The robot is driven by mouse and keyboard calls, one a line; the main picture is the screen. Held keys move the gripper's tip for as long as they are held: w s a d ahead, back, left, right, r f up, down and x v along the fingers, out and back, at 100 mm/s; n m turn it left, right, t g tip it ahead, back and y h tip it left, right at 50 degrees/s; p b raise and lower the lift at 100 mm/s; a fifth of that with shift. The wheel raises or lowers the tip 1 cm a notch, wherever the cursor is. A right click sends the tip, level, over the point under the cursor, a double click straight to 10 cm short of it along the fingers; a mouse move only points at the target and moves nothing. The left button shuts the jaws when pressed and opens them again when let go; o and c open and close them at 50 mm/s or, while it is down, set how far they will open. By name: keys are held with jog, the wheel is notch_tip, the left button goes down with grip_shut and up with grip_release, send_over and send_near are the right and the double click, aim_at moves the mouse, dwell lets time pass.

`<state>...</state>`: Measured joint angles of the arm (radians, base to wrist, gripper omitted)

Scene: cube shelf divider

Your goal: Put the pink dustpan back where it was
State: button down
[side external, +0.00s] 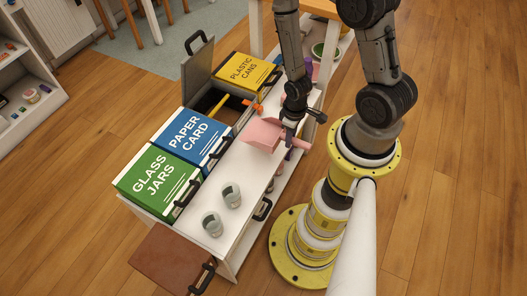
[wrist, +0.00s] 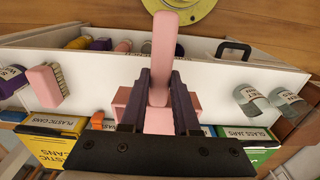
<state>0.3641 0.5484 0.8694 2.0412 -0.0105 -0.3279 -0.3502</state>
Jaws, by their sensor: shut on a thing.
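The pink dustpan (side external: 264,135) is held by my gripper (side external: 290,124) above the white top of the bin unit. In the wrist view the dustpan's long handle (wrist: 161,45) passes between the two fingers of my gripper (wrist: 160,77), which are shut on it. Its wide pan (wrist: 158,121) shows between and beside the fingers, partly hidden by them. Whether the dustpan touches the top is unclear.
Two grey glasses (side external: 230,195) stand on the white top (side external: 239,163). Yellow (side external: 245,70), blue (side external: 190,134) and green (side external: 158,180) bin lids line its far side, with an open compartment between yellow and blue. A pink brush (wrist: 42,84) and purple items (wrist: 101,44) show left in the wrist view.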

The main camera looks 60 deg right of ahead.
notch_tip(320, 180, down, 10)
jog(key=shift+f, duration=0.15)
dwell(0.5)
jog(key=shift+f, duration=0.15)
jog(key=c, duration=0.7)
grip_release()
jog(key=shift+o, duration=0.2)
